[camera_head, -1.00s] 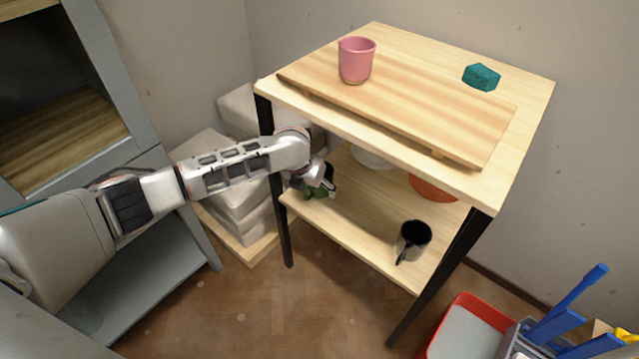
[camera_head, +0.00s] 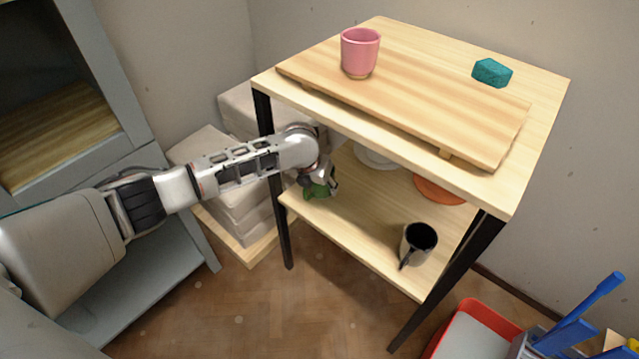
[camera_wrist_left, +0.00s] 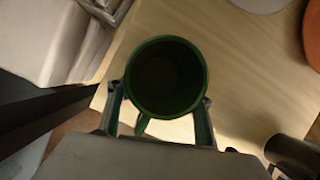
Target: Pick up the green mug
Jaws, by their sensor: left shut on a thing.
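The green mug (camera_head: 317,191) is at the left end of the lower shelf (camera_head: 355,215), partly hidden by my left gripper (camera_head: 322,182). In the left wrist view I look down into the open top of the green mug (camera_wrist_left: 166,78). The fingers of my left gripper (camera_wrist_left: 160,117) are shut on it, one on each side, and its handle points toward the palm. I cannot tell whether the mug touches the shelf or is just above it. My right gripper is not in view.
The table's upper top (camera_head: 545,90) is close above my left wrist, with a black leg (camera_head: 264,110) beside it. A black-and-cream mug (camera_head: 418,245), an orange plate (camera_head: 440,191) and a white plate (camera_head: 376,158) share the lower shelf. A pink cup (camera_head: 360,52) stands on the board above.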

